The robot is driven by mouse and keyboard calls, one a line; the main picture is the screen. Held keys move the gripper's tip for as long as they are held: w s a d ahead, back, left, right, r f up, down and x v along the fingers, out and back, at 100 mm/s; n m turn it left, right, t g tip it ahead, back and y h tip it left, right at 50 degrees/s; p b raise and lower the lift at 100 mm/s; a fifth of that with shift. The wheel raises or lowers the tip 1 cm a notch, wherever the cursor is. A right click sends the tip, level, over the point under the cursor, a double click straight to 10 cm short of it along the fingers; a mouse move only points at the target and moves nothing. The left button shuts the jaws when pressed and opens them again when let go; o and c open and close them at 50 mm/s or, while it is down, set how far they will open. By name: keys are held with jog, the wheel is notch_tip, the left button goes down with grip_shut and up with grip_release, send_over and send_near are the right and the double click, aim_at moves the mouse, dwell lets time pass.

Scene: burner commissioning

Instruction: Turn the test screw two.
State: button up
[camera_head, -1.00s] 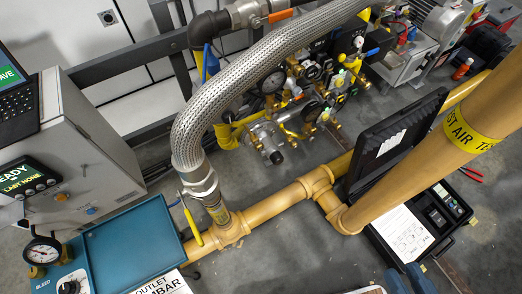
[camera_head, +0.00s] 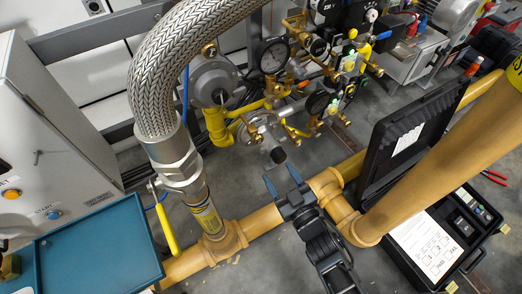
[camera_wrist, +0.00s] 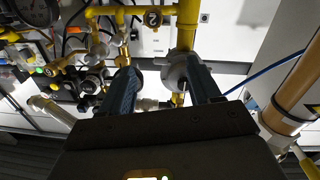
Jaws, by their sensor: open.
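My gripper (camera_head: 282,178) is open and empty above the tan pipe in the head view, its fingers pointing toward the gauge and regulator assembly. In the wrist view, my gripper (camera_wrist: 163,78) has its two fingers apart, with brass fittings and a grey round regulator (camera_wrist: 180,72) beyond them. I cannot pick out test screw two for certain among the small brass fittings (camera_head: 292,110). Nothing is between the fingertips.
A braided metal hose (camera_head: 168,70) arches at the left down to a valve with a yellow lever (camera_head: 167,230). The tan pipe (camera_head: 262,222) crosses below my gripper. An open black case (camera_head: 410,140) and a thick tan pipe stand right. A blue tray (camera_head: 100,250) lies at left.

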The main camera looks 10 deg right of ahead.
jog(key=n+y+b, duration=0.1)
jog(key=b, duration=0.1)
send_near(259, 141)
jog(key=w, duration=0.2)
jog(key=b+x, duration=0.3)
jog(key=x, duration=0.3)
jog(key=shift+a+f, duration=0.1)
jog(key=shift+a, duration=0.1)
jog(key=shift+w+a, duration=0.2)
jog(key=shift+w, duration=0.4)
jog(key=shift+c, duration=0.4)
jog(key=c, duration=1)
jog(key=shift+o, duration=0.2)
jog(key=shift+n+b, duration=0.3)
jog(key=shift+n, duration=0.1)
